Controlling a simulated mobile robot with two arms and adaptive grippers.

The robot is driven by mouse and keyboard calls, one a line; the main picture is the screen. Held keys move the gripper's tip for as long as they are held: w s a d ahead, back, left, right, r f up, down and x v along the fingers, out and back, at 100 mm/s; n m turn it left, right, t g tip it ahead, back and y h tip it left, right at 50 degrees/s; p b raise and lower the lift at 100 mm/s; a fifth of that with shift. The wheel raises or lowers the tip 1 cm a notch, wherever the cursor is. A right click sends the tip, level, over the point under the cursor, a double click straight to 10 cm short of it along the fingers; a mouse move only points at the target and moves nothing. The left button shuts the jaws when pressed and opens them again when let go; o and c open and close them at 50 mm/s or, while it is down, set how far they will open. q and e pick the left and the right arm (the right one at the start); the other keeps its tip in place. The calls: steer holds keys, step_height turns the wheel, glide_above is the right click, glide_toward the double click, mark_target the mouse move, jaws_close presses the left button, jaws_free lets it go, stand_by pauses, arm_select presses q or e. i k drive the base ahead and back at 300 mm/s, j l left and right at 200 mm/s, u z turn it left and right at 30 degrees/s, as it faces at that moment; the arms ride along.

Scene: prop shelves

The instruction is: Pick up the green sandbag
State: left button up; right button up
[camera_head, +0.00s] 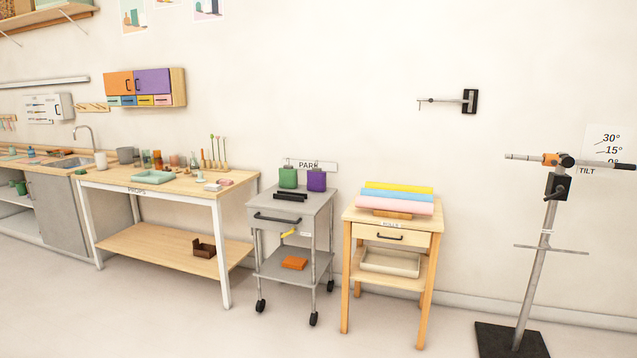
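A green sandbag (288,177) stands upright on top of the grey wheeled cart (310,211), towards its back, under a wall sign that reads PARK. A purple bag (316,180) of similar shape stands close to its right. Dark bars (290,196) lie on the cart top in front of the green bag. The front of the green bag is in plain sight. Neither of my grippers shows in the head view.
A wooden workbench (240,181) with small props stands left of the cart. A small wooden table (394,219) with coloured rolls stands to its right. A stand (537,262) with a dark base is at far right. The floor (190,325) in front is clear.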

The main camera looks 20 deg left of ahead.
mark_target(288, 177)
steer(key=i+j, duration=0.2)
steer(key=i+j+z, duration=0.15)
steer(key=j, duration=0.3)
steer(key=i+j, duration=0.2)
steer(key=i+j+z, duration=0.15)
steer(key=j, duration=0.3)
steer(key=i+j, duration=0.2)
steer(key=j, duration=0.15)
steer(key=i+j+z, duration=0.1)
steer(key=j, duration=0.25)
steer(key=i, duration=0.05)
